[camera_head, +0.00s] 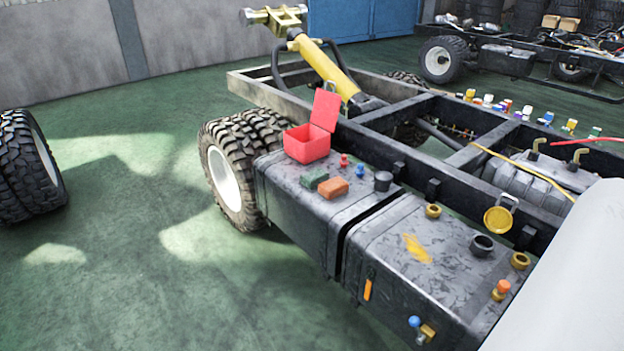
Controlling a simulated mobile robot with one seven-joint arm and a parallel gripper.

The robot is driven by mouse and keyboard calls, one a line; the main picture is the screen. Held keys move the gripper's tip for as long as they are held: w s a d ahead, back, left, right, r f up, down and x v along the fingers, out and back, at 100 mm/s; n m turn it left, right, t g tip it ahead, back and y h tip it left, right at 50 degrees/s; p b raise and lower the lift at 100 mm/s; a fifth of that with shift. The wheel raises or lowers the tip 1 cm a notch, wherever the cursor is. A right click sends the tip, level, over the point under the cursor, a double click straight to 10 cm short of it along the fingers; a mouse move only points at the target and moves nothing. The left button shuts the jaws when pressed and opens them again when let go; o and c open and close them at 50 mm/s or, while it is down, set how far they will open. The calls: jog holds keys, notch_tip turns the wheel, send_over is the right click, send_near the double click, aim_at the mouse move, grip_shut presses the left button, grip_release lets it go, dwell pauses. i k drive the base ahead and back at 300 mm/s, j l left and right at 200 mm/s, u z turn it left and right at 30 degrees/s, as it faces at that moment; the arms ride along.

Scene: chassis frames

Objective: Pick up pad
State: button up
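Two small flat blocks lie side by side on top of the rear dark tank: a green one (315,178) and an orange-brown one (333,187). Either could be the pad; I cannot tell which. They lie just in front of a red box (306,143) whose lid stands open. Both blocks are in plain view, and nothing holds them. My gripper is not in view. A smooth white shape at the lower right, perhaps part of me, hides the right end of the front tank.
Small red (343,160) and blue (359,170) pieces and a black cup (383,181) stand near the blocks. The front tank (420,262) carries caps and fittings. Chassis rails and a yellow cylinder (325,66) rise behind. Green floor (130,270) is clear at left.

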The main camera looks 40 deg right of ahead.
aim_at(330, 189)
jog(key=z, duration=1.25)
